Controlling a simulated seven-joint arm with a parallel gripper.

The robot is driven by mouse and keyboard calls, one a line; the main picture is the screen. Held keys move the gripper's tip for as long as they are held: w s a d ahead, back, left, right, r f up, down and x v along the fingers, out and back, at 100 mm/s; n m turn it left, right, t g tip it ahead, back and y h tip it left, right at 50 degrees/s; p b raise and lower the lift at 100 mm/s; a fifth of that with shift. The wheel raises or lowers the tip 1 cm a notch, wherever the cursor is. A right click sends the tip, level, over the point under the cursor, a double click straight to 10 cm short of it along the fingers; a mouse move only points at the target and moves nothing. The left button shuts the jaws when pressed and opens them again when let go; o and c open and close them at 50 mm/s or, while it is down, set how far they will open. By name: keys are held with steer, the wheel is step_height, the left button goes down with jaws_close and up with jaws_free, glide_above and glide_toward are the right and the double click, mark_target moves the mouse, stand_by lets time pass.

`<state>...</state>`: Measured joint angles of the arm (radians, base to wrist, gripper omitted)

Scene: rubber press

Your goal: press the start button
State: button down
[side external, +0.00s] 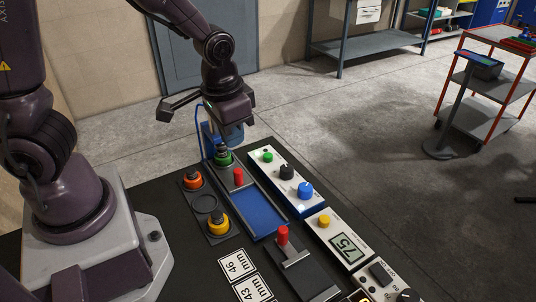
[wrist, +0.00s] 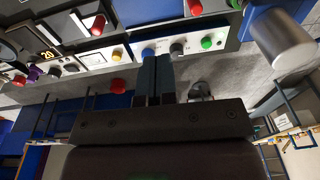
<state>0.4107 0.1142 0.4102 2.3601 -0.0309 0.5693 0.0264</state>
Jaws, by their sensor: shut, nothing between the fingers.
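No start label can be read. A green button (side external: 267,157) sits at the far end of a white panel, beside a black knob and a blue knob. It also shows in the wrist view (wrist: 207,43), to the right of my fingers. A second green piece (side external: 223,159) sits at the far end of the dark bench, with its top partly covered; a green piece also shows at the top edge of the wrist view (wrist: 235,3). My gripper (wrist: 153,62) is shut and empty. In the side view it is above the bench's far end, its fingertips hard to make out.
Near it stand a red knob (side external: 238,177), an orange button (side external: 192,181), a yellow button (side external: 217,225), a blue tray (side external: 252,212) and a red-handled lever (side external: 283,236). Open floor lies beyond.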

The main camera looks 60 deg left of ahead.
steer(key=w+a+f+t+y, duration=0.2)
steer(key=w+a+f+y, duration=0.1)
steer(key=w+a+f, duration=0.35)
steer(key=r+m+t+y, duration=0.2)
steer(key=t, duration=0.2)
glide_above(270, 156)
steer(key=shift+a+f, duration=0.1)
steer(key=shift+f, duration=0.05)
steer(key=shift+f, duration=4.45)
steer(key=shift+f, duration=0.15)
steer(key=shift+f, duration=0.25)
